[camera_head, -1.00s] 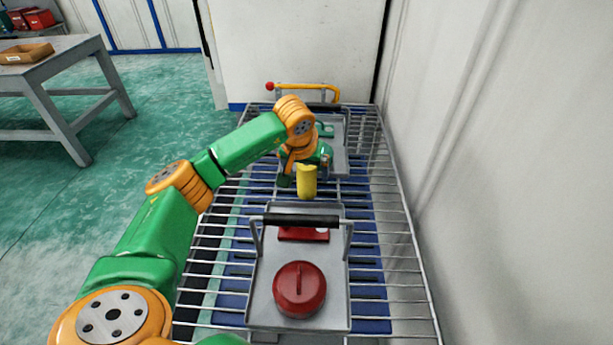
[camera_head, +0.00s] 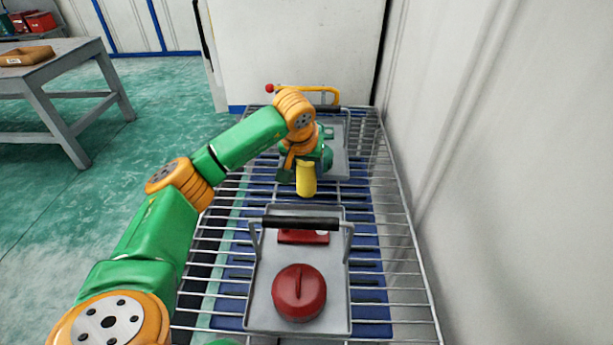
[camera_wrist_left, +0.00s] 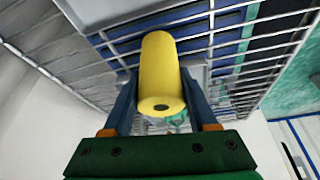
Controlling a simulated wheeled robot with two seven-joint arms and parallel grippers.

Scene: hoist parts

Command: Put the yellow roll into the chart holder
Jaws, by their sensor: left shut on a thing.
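The yellow roll (camera_head: 306,179) is a plain cylinder. My left gripper (camera_head: 299,166) is shut on it and holds it nearly upright above the wire rack, behind the nearer grey tray. In the left wrist view, the roll (camera_wrist_left: 160,72) sits between the two blue fingers of my left gripper (camera_wrist_left: 160,95), with a small dark hole in its near end. I cannot make out which thing is the chart holder. My left arm hides part of the rack's far end. My right gripper is not in view.
The nearer grey tray (camera_head: 260,300) has a black handle (camera_head: 301,222), a round red lid-like part (camera_head: 299,291) and a red block (camera_head: 303,237). A farther tray (camera_head: 336,160) stands near a yellow bar (camera_head: 318,88). A white wall (camera_head: 510,170) closes the right side.

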